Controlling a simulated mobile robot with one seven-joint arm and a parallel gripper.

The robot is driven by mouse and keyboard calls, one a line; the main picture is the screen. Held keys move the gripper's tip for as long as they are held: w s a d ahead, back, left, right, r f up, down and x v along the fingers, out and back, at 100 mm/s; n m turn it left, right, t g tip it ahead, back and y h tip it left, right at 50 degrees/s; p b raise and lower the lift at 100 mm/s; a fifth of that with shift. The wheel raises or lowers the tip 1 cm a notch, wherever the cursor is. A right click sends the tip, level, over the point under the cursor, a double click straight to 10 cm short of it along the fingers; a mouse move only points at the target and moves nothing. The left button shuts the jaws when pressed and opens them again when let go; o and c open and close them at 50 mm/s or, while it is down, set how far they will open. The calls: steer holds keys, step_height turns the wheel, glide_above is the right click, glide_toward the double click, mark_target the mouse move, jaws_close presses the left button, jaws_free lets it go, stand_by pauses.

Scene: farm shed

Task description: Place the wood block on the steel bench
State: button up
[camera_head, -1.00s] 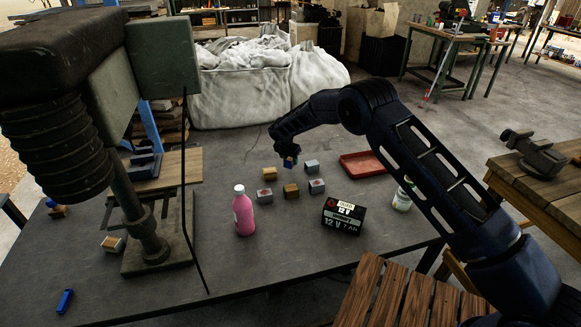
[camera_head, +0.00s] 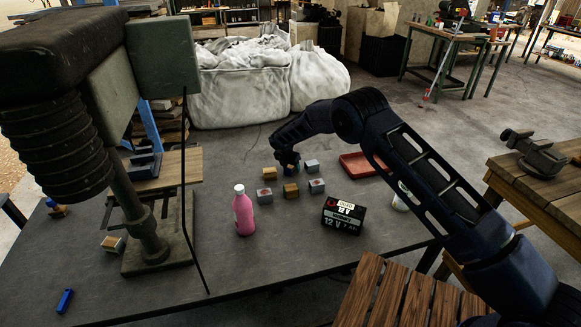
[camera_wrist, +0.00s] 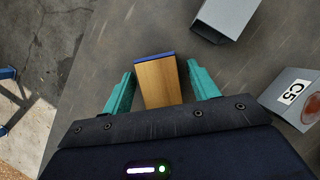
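The wood block (camera_wrist: 159,82) has a tan wooden face and a blue edge. In the wrist view it lies between the two teal fingers of my gripper (camera_wrist: 161,68). The fingers stand apart, with a clear gap on the block's right side and a narrow one on its left. In the head view my gripper (camera_head: 289,160) is low over the back part of the dark grey steel bench (camera_head: 195,290). Only a small blue part of the block shows beneath it there. The contact between block and bench is hidden.
Grey blocks (camera_head: 264,196) (camera_head: 317,186) and tan blocks (camera_head: 291,191) (camera_head: 269,174) stand close around my gripper. A red tray (camera_head: 362,164) lies to the right. A pink bottle (camera_head: 243,213) and a black battery (camera_head: 342,216) stand nearer. A drill press (camera_head: 150,240) stands left.

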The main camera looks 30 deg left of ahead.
steer(key=shift+r, duration=0.1)
steer(key=v, duration=1.2)
